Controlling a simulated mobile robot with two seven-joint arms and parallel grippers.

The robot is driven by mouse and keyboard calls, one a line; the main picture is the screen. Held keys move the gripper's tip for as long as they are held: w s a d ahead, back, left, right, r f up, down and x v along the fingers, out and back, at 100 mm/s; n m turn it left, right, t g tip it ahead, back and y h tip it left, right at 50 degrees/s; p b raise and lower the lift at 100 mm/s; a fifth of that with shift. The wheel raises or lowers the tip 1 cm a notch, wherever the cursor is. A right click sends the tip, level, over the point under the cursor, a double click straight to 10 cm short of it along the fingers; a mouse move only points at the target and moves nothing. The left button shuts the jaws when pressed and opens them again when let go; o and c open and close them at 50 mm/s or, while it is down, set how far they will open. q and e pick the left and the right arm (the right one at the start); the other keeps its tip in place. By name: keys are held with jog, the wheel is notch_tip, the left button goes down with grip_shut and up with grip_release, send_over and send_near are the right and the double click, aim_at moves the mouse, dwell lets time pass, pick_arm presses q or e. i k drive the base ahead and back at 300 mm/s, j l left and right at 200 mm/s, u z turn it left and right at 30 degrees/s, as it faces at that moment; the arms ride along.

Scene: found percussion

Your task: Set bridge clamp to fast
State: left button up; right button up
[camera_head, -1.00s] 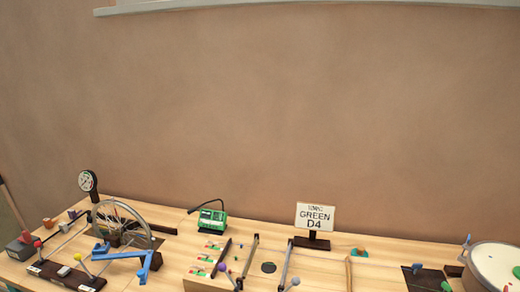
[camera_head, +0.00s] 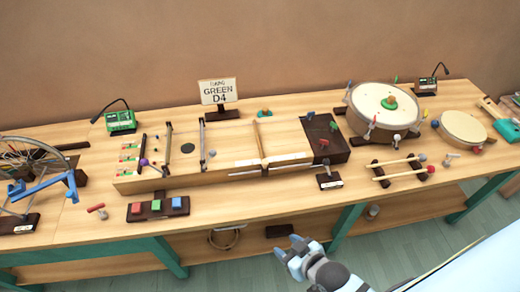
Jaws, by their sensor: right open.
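A long wooden string box (camera_head: 220,168) lies along the middle of the bench, with upright dark and pale bars across it. A pale wooden bridge piece (camera_head: 260,140) stands across its right part. A small dark stand with a lever (camera_head: 329,181) sits just in front of the box. I cannot tell which fitting is the bridge clamp, and no "fast" mark is legible. My right gripper (camera_head: 287,248) is open and empty, before the bench's front edge, apart from everything. My left gripper is out of view.
A sign (camera_head: 218,91) reading GREEN D4 stands behind the box. A dark base with red, green and blue blocks (camera_head: 158,207) is front left. A large drum (camera_head: 386,108), sticks on a rack (camera_head: 402,170) and a smaller drum (camera_head: 464,128) fill the right side.

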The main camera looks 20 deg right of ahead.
aim_at(326, 161)
jog(key=z, duration=1.35)
jog(key=i+j+u, duration=0.1)
jog(key=j, duration=0.2)
jog(key=i+j+u, duration=0.15)
jog(key=i+j, duration=0.1)
jog(key=j, duration=0.05)
